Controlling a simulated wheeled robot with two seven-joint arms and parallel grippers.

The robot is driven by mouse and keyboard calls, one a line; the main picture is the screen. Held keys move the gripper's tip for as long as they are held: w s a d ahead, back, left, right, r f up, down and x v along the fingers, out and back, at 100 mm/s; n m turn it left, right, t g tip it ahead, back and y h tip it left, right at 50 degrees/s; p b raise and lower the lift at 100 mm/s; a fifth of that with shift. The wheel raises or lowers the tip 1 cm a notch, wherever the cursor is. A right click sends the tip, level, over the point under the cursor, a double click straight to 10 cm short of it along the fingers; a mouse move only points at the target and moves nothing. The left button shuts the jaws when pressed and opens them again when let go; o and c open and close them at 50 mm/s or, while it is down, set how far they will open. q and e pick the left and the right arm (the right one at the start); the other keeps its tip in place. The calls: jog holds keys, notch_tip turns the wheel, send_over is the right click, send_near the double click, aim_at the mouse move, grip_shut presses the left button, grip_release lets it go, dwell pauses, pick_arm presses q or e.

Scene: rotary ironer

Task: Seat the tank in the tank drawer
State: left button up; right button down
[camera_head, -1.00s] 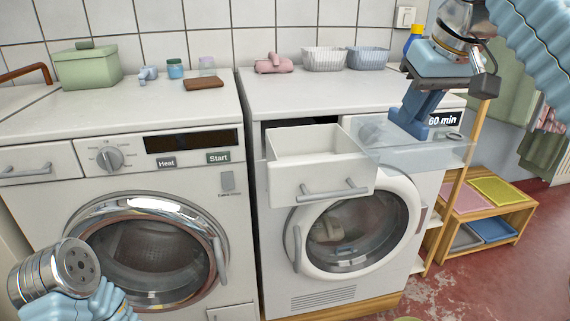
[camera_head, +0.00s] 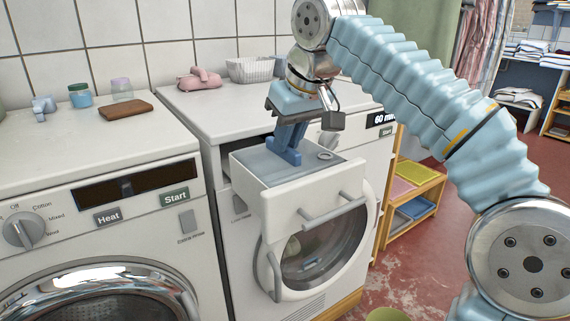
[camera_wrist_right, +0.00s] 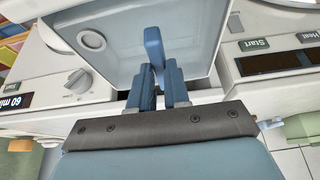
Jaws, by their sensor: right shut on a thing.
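The tank (camera_head: 262,163) is a translucent grey-blue box that lies inside the pulled-out white tank drawer (camera_head: 283,208) of the right-hand machine. Its top looks about level with the drawer's rim; whether it rests on the bottom is hidden. My right gripper (camera_head: 287,154) points down over the tank, shut on its blue handle. In the right wrist view, the fingers (camera_wrist_right: 158,82) stand on either side of the handle, with the tank's pale top (camera_wrist_right: 118,52) and round cap beyond. My left gripper is out of view.
The right-hand machine's dial and 60 min label (camera_head: 381,119) are beside the drawer. A pink object (camera_head: 199,79) and a pale basket (camera_head: 250,69) stand on its top. A wooden rack (camera_head: 412,190) is to the right. The left-hand machine (camera_head: 90,225) stands close by.

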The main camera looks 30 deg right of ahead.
aim_at(291, 149)
jog(key=shift+f+b, duration=0.4)
jog(key=shift+f, duration=1.35)
jog(key=shift+f, duration=0.2)
jog(key=c, duration=1.1)
grip_release()
jog(key=shift+s+r, duration=0.15)
jog(key=shift+r, duration=0.35)
jog(key=p+v, duration=0.3)
jog(key=v, duration=0.8)
jog(key=shift+r, duration=0.15)
